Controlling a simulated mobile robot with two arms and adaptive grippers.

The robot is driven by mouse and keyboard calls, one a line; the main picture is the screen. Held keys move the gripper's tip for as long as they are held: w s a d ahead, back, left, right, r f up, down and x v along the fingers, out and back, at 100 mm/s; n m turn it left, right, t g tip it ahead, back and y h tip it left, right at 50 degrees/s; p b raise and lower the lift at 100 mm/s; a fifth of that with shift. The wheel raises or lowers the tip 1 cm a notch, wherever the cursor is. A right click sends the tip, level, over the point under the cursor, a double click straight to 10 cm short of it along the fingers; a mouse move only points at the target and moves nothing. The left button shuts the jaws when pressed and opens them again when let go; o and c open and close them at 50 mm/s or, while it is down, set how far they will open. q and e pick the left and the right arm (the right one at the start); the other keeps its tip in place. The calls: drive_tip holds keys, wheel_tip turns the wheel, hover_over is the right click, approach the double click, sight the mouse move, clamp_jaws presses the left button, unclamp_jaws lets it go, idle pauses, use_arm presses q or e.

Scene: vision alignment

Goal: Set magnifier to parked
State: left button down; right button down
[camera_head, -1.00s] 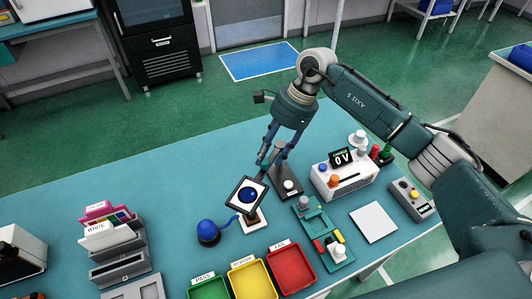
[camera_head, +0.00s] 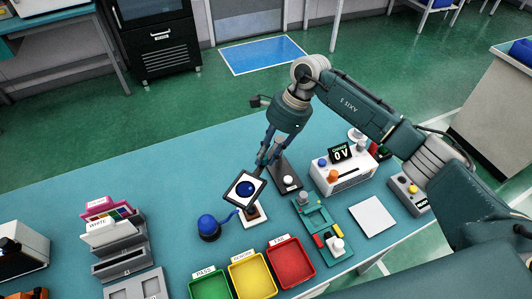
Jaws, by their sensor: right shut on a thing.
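The magnifier appears to be the dark-framed square plate with a pale face and round blue lens (camera_head: 245,189), tilted over the bench. Below it are a small brown block and a white base (camera_head: 255,221); how they join is partly hidden. My right gripper (camera_head: 264,163) reaches down from above and is shut on the magnifier's upper edge. A blue dome (camera_head: 208,226) on a dark base stands just left of it, with a blue arm reaching toward the white base. My left gripper is out of view.
Green, yellow (camera_head: 250,276) and red (camera_head: 291,262) trays lie in front. A dark stand (camera_head: 286,180), a teal fixture (camera_head: 314,217), a meter reading 0 V (camera_head: 343,178) and a white pad (camera_head: 373,216) are to the right. The bench's left middle (camera_head: 165,215) is clear.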

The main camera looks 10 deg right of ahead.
drive_tip(key=shift+w+a, duration=0.1)
drive_tip(key=w+a+m+t+h+b, duration=0.1)
drive_tip(key=w+a+m+t+b, duration=0.2)
drive_tip(key=w+m+b, duration=0.6)
drive_tip(key=m+t+b, duration=0.1)
drive_tip(key=m+b, duration=0.1)
drive_tip(key=shift+a+r+m+h, duration=0.3)
drive_tip(key=shift+a+r, duration=0.05)
drive_tip(key=shift+w+r, duration=0.15)
idle(0.4)
drive_tip(key=c, duration=1.7)
unclamp_jaws()
drive_tip(key=shift+o, duration=0.8)
drive_tip(key=shift+f, duration=0.3)
